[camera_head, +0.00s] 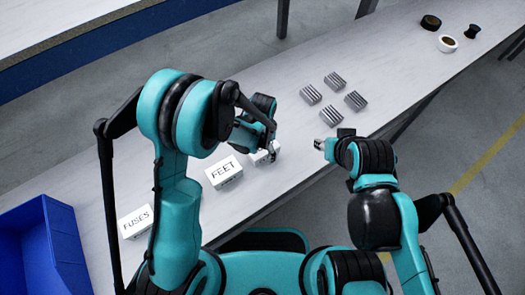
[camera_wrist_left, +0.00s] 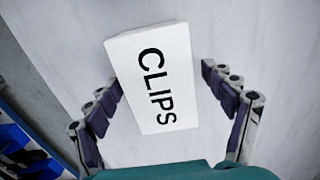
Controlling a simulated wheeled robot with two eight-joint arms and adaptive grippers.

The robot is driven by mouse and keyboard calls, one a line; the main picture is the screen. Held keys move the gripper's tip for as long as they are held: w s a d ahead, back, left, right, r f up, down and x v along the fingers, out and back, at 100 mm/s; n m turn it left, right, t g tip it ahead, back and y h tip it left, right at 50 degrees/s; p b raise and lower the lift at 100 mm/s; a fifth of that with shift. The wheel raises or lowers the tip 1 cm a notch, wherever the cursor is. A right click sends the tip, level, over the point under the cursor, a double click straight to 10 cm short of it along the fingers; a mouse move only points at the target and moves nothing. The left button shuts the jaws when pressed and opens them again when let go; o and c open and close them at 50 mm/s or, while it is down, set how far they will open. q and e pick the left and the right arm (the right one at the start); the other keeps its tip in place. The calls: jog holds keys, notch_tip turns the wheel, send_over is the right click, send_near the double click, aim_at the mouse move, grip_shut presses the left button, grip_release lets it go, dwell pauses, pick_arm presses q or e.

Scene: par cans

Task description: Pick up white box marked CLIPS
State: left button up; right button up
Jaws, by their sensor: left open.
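The white box marked CLIPS (camera_wrist_left: 155,75) lies between the two fingers of my left gripper (camera_wrist_left: 161,80) in the left wrist view, lettered face toward the camera. A gap shows on each side, so the open fingers do not visibly touch it. In the head view my left gripper (camera_head: 271,154) is over the table and covers most of the CLIPS box (camera_head: 259,159); only a pale part shows. My right gripper (camera_head: 321,146) is at the table's near edge, apart from the box; its finger opening is too small to tell.
A white FEET box (camera_head: 223,172) stands close left of the CLIPS box, and a FUSES box (camera_head: 135,222) farther left on the white table (camera_head: 290,172). Several grey ribbed blocks (camera_head: 334,81) and tape rolls (camera_head: 447,43) lie to the right. A blue bin (camera_head: 35,240) is at lower left.

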pick_arm(q)
jog(key=c, duration=1.3)
jog(key=shift+c, duration=0.3)
jog(key=shift+r, duration=0.2)
